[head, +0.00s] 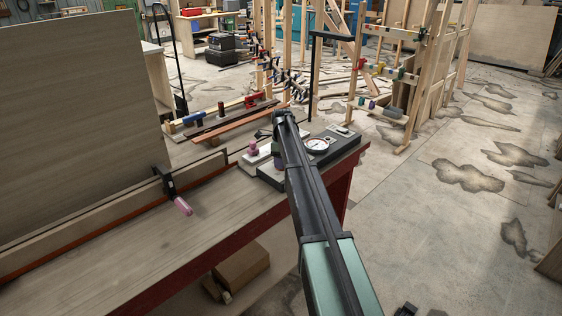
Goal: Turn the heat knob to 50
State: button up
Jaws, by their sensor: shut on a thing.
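A dark control box (345,150) sits at the right end of the workbench. A round white dial (317,144) with a dark rim is on its top, and its markings are too small to read. My arm reaches in from the bottom and crosses over the box. My gripper (277,160) is low at the box's left part, mostly hidden by my arm. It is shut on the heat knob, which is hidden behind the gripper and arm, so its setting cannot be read.
A small pale panel (342,130) is at the box's back corner. A pink-handled clamp (178,200) holds a long board on the wooden bench (150,235). Clamps and strips lie behind. Timber racks (395,70) stand at the back; the floor (450,230) at right is clear.

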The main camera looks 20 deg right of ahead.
jog(key=shift+m, duration=1)
jog(key=o, duration=0.9)
jog(key=shift+o, duration=0.2)
notch_tip(320, 180, up, 11)
jog(key=p, duration=1.1)
jog(key=shift+w+d, duration=0.2)
jog(key=shift+d, duration=0.15)
jog(key=shift+f, duration=0.15)
